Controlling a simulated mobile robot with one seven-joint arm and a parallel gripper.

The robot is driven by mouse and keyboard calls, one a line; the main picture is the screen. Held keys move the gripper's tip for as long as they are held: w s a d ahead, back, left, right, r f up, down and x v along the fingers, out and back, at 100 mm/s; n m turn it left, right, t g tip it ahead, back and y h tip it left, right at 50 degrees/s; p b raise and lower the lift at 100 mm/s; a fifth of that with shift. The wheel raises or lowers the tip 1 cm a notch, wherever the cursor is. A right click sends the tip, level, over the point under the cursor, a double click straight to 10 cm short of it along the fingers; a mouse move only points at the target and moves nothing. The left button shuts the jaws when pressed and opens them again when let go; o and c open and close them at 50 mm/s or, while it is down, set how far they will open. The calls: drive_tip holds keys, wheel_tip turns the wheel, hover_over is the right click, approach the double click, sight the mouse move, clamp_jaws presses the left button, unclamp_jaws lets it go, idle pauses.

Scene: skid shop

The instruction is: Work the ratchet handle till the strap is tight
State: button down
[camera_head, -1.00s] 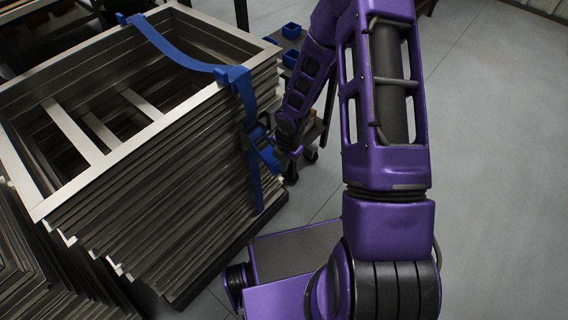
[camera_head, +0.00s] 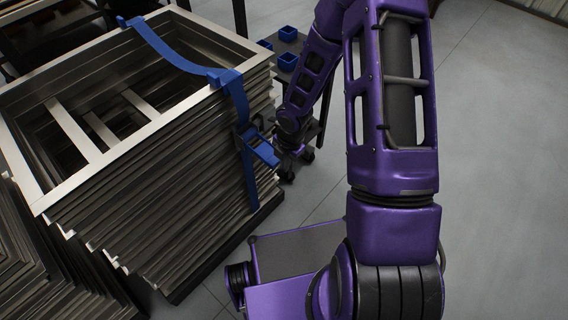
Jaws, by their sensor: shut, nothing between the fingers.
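A blue strap (camera_head: 168,52) runs over the top of a stack of metal frames (camera_head: 125,103) and down its right side. Its top run curves and looks slack. The ratchet (camera_head: 244,136) sits on the strap at the side of the stack, and its blue handle (camera_head: 264,155) sticks out to the right. The strap's lower run (camera_head: 250,185) goes down below it. My gripper (camera_head: 281,149) is small and dark beside the outer end of the handle, shut and empty. I cannot tell whether it touches the handle.
A dark cart (camera_head: 311,131) with small blue bins (camera_head: 288,62) stands behind my arm. More frames (camera_head: 45,255) lie stacked at the lower left. The grey floor (camera_head: 500,150) at the right is clear.

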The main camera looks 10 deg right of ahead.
drive_tip(key=s+d+r+p, duration=0.1)
drive_tip(key=s+d+r, duration=0.2)
drive_tip(key=r, duration=0.3)
drive_tip(key=shift+s+r+p, duration=0.15)
drive_tip(key=shift+s+p, duration=0.25)
drive_tip(key=shift+s, duration=0.15)
drive_tip(key=shift+r, duration=0.1)
idle(0.7)
